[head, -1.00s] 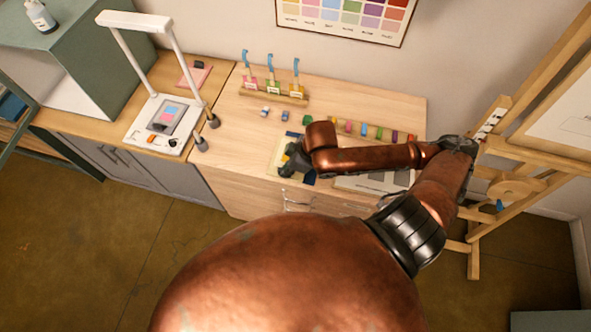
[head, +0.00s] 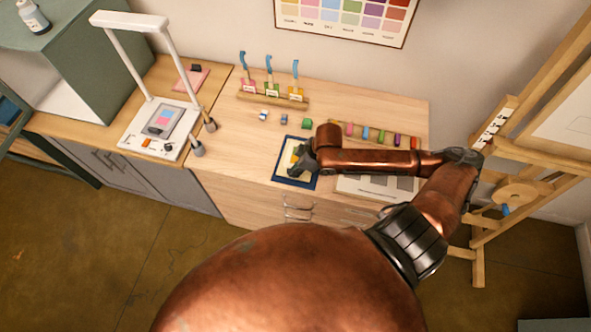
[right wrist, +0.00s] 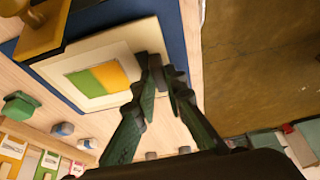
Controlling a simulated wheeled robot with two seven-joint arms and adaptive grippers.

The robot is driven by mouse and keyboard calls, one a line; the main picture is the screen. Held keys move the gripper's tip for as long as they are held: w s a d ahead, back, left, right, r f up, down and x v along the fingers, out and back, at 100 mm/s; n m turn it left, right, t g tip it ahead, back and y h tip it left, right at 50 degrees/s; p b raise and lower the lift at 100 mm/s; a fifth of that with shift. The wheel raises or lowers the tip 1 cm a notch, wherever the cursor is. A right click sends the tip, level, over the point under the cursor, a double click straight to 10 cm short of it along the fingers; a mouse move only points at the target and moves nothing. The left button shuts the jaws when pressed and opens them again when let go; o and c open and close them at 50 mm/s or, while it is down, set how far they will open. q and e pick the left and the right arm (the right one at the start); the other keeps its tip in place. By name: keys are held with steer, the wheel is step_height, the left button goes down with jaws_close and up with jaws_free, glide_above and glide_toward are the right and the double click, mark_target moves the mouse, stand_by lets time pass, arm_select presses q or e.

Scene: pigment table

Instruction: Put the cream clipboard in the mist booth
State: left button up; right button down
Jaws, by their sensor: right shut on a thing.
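The cream clipboard (head: 289,160) is over a navy mat (head: 280,180) at the front of the wooden counter. In the right wrist view the clipboard (right wrist: 120,45) carries a green and yellow panel and has a brass-coloured part at one end. My right gripper (head: 301,163) is shut on the clipboard's edge; its fingertips show in the right wrist view (right wrist: 163,68). I cannot tell whether the board touches the mat. The grey-green open box at the upper left, apparently the mist booth (head: 100,68), has a pale interior. My left gripper is not in view.
A white lamp stand (head: 130,138) stands between the clipboard and the booth. Behind it lies a pink clipboard (head: 186,82). An easel (head: 520,190) stands right.

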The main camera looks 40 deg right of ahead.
steer(key=c, duration=2)
jaws_free()
steer(key=shift+f, duration=0.1)
steer(key=shift+o, duration=0.2)
